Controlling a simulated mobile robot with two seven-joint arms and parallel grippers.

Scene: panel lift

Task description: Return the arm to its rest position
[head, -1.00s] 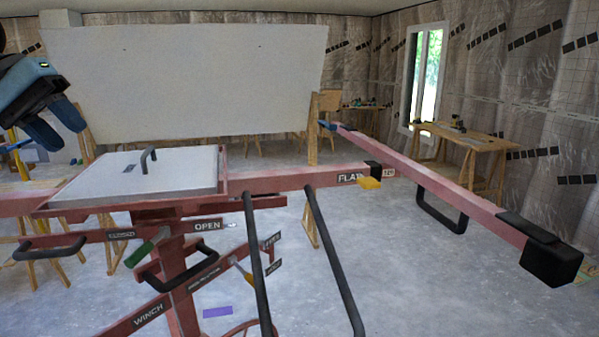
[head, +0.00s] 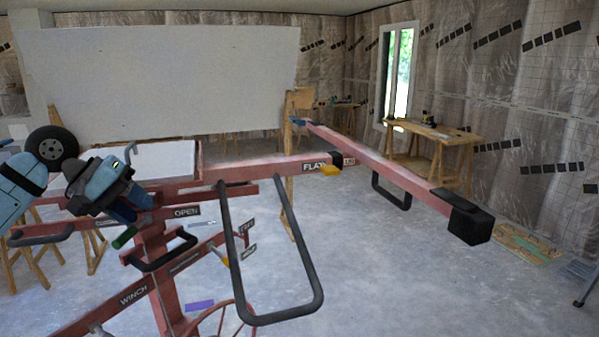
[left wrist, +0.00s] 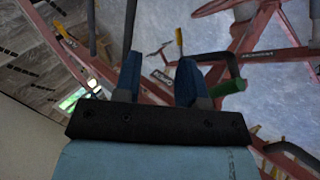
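My left gripper (head: 128,208) is in front of the red panel lift (head: 157,265), over its mast and near the OPEN label (head: 187,211). In the left wrist view its two blue fingers (left wrist: 158,75) stand apart with nothing between them, so it is open and empty. A green grip (head: 125,238) is just below the fingers in the head view. It also shows right of the fingers in the left wrist view (left wrist: 229,88). I cannot tell from these views whether the gripper touches the lift. My right gripper is not in view.
A black handle loop (head: 270,318) and a long red arm with a black end (head: 468,222) reach out from the lift. A large pale panel (head: 160,85) stands behind. A wooden workbench (head: 435,130) is at the back right.

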